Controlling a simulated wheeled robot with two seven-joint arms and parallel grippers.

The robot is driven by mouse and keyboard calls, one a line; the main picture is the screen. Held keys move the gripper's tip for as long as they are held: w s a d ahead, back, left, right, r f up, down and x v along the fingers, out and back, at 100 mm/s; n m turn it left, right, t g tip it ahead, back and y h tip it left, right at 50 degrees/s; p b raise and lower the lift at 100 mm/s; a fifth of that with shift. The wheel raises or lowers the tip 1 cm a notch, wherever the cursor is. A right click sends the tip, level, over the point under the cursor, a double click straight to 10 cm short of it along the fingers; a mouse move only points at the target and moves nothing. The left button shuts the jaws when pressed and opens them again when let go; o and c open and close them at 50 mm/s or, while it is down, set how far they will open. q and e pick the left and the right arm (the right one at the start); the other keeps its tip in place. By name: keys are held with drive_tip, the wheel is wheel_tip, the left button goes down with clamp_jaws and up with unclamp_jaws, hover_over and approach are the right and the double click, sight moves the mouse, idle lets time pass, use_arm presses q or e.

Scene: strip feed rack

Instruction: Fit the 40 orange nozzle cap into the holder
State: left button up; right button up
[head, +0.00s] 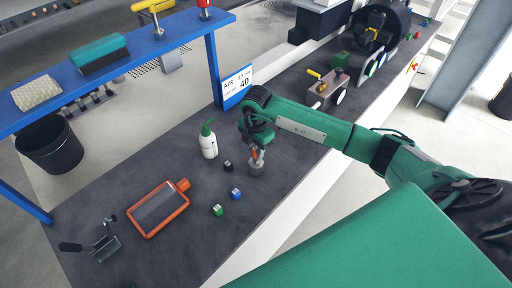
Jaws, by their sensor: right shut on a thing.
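My right gripper (257,156) reaches in from the right and points down over the dark bench. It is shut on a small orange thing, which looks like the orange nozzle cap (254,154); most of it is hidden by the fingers. Just under the fingertips is a small grey round piece (256,170), which looks like the holder. I cannot tell whether the cap touches it or is above it. A white sign (237,86) on the blue rack reads AIR and 40. My left gripper is not in view.
A black cap (228,164), a blue cap (236,194) and a green cap (218,210) lie left of the gripper. A white bottle with a green top (208,145) stands behind them. The blue rack (213,68) rises behind.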

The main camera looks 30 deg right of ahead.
sight(256, 149)
drive_tip(key=shift+f+b, duration=0.65)
drive_tip(key=shift+f, duration=0.25)
drive_tip(key=o, duration=1)
drive_tip(key=shift+o, duration=0.2)
drive_tip(key=shift+r, duration=0.1)
wheel_tip(256, 149, up, 14)
drive_tip(key=b, duration=0.3)
drive_tip(key=shift+f, duration=0.2)
drive_tip(key=shift+a, duration=0.1)
